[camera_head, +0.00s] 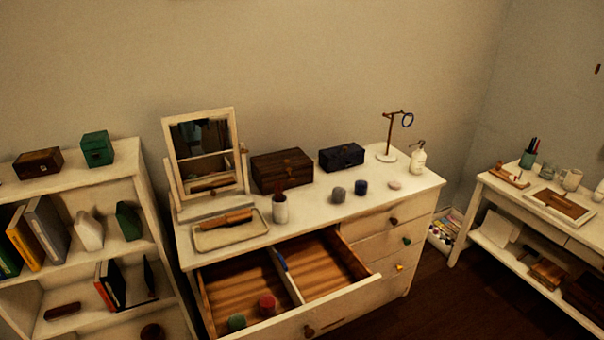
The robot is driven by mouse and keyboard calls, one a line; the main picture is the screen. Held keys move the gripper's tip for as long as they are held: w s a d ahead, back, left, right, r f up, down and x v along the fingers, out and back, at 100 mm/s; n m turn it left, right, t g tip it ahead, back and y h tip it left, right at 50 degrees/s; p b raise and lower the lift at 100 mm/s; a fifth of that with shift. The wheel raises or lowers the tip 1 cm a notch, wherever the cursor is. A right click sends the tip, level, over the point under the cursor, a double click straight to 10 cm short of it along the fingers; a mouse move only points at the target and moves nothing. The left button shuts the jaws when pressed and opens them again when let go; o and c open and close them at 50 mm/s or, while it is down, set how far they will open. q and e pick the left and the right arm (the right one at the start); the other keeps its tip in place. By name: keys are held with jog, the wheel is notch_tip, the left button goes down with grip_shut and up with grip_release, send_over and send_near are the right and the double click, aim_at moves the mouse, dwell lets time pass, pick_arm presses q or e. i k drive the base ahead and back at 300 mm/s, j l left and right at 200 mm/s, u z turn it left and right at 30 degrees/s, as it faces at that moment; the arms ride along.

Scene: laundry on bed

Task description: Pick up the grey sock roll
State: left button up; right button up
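A small grey roll (338,195), which looks like the grey sock roll, sits on top of the white dresser (420,187), toward its front edge. A dark blue roll (361,187) stands close to its right. The top drawer (345,300) of the dresser is pulled open below them. A green roll (237,322) and a red roll (267,305) lie in the drawer's left compartment. Neither of my grippers shows in the head view.
A mirror (204,150), a tray (231,234), a cup (280,209), a brown box (282,170) and a dark blue box (341,157) stand on the dresser. A jewellery stand (389,135) and a white bottle (418,160) are at the right. The open drawer juts out in front.

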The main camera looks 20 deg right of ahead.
aim_at(338, 194)
jog(key=i+l+u, duration=0.15)
jog(key=l+u, duration=0.15)
jog(key=l, duration=0.5)
jog(key=l+u, duration=0.25)
jog(key=l, duration=0.6)
jog(key=l+u, duration=0.15)
jog(key=l, duration=0.3)
jog(key=k+l+u, duration=0.15)
jog(key=l, duration=0.25)
jog(key=k+l+u, duration=0.1)
jog(key=l, duration=0.35)
jog(key=k+l+u, duration=0.15)
jog(key=l, duration=0.25)
jog(key=i, duration=0.05)
